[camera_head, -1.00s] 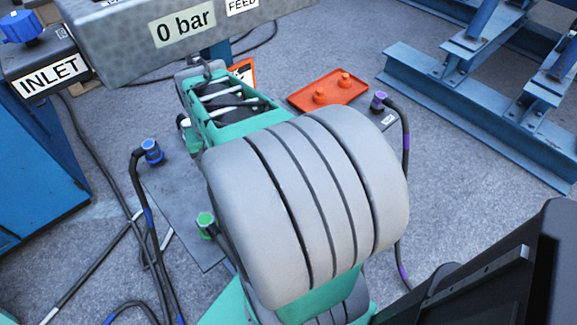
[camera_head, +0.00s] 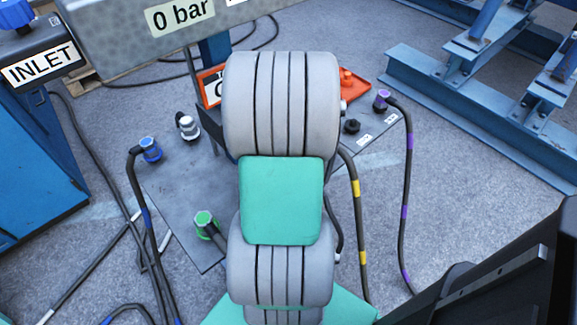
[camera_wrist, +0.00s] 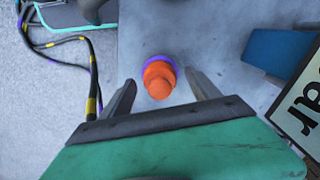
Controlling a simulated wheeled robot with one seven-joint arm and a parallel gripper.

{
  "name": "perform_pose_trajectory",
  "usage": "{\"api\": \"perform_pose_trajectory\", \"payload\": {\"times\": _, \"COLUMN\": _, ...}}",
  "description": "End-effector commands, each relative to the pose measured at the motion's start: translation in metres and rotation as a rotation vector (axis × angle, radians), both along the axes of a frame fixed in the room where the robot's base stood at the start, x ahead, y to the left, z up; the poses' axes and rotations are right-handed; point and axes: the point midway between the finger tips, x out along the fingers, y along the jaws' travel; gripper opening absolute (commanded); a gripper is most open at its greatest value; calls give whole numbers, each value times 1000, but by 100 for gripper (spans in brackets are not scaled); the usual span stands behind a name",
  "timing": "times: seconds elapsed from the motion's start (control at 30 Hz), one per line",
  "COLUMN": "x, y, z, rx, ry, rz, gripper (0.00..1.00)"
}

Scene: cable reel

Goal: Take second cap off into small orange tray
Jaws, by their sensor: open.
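An orange cap (camera_wrist: 158,80) with a purple ring (camera_wrist: 160,62) at its base shows in the wrist view, between the fingers of my gripper (camera_wrist: 164,90). The jaws are open, with a gap on each side of the cap. In the head view my arm hides the gripper and this cap. The small orange tray (camera_head: 362,94) lies behind my arm, partly hidden. One orange cap (camera_head: 347,78) is visible in it.
A dark plate (camera_head: 180,195) bears blue (camera_head: 150,150), white (camera_head: 187,125), green (camera_head: 205,222), black (camera_head: 352,126) and purple (camera_head: 381,98) connectors. Cables run down both sides. A "0 bar" box (camera_head: 120,35) hangs at upper left. Blue steel framing (camera_head: 470,110) stands right.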

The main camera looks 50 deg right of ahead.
Motion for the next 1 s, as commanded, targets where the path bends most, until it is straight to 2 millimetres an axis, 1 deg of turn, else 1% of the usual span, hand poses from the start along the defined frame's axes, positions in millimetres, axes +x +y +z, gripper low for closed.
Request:
{"api": "perform_pose_trajectory", "payload": {"times": 0.07, "x": 0, "y": 0, "z": 0, "rx": 0, "ry": 0, "rz": 0, "gripper": 71}}
{"api": "perform_pose_trajectory", "payload": {"times": 0.1, "x": 0, "y": 0, "z": 1, "rx": 0, "ry": 0, "rz": 0, "gripper": 69}}
{"api": "perform_pose_trajectory", "payload": {"times": 0.9, "x": 0, "y": 0, "z": 1, "rx": 0, "ry": 0, "rz": 1, "gripper": 4}}
{"api": "perform_pose_trajectory", "payload": {"times": 0.97, "x": 0, "y": 0, "z": 1, "rx": 0, "ry": 0, "rz": 1, "gripper": 0}}
{"api": "perform_pose_trajectory", "payload": {"times": 1.0, "x": 0, "y": 0, "z": 1, "rx": 0, "ry": 0, "rz": 1, "gripper": 0}}
